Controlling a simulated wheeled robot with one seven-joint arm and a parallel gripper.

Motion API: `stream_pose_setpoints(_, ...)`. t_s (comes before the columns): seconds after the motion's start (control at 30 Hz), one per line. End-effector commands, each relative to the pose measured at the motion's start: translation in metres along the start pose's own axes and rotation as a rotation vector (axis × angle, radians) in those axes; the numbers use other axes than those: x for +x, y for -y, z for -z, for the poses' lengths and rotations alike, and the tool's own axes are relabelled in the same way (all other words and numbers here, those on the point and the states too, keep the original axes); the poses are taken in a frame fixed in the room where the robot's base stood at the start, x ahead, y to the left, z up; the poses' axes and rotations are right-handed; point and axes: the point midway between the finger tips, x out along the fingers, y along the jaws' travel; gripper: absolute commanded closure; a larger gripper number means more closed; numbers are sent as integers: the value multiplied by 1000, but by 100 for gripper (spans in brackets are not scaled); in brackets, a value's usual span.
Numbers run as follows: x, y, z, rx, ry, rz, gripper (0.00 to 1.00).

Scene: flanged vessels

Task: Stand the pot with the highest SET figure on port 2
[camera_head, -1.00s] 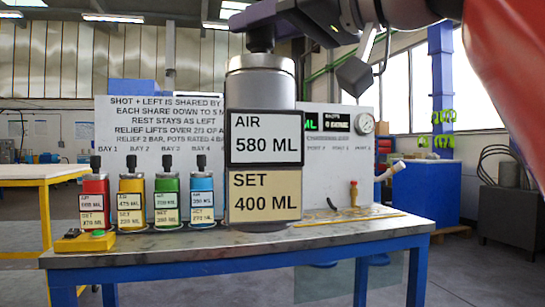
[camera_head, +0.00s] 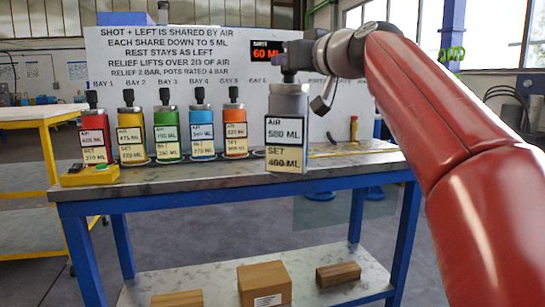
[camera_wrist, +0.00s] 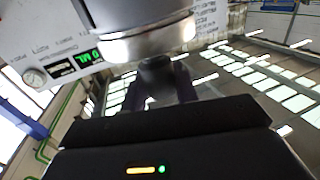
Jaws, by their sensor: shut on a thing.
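My gripper (camera_head: 289,70) is shut on the top of a silver-grey pot (camera_head: 288,103), holding it upright. Its labels read AIR 580 ML and SET 400 ML. It hangs near the bench's front edge; I cannot tell its exact clearance. In the wrist view the pot's metal body (camera_wrist: 150,42) is close by the fingers (camera_wrist: 165,85). Red (camera_head: 95,140), yellow (camera_head: 131,138), green (camera_head: 167,136), blue (camera_head: 201,134) and orange (camera_head: 235,132) pots stand in a row. Their small figures are hard to read. My arm and the held pot hide most of the port area, port 2 included.
The bench top (camera_head: 215,178) is clear in front of the row. A yellow button box (camera_head: 90,173) sits at its left end. A sign board (camera_head: 185,55) stands behind, with a red 60 ML display (camera_head: 266,54). A gauge (camera_wrist: 34,78) shows in the wrist view. Wooden blocks (camera_head: 265,283) lie below.

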Motion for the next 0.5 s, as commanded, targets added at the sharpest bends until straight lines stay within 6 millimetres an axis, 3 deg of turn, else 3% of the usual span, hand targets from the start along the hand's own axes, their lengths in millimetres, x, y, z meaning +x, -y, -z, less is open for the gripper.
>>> stream_pose_setpoints(0.2,32,-38,-42,1,-1,-109,100)
stream_pose_setpoints(0.5,62,-81,-95,1,-1,-235,100)
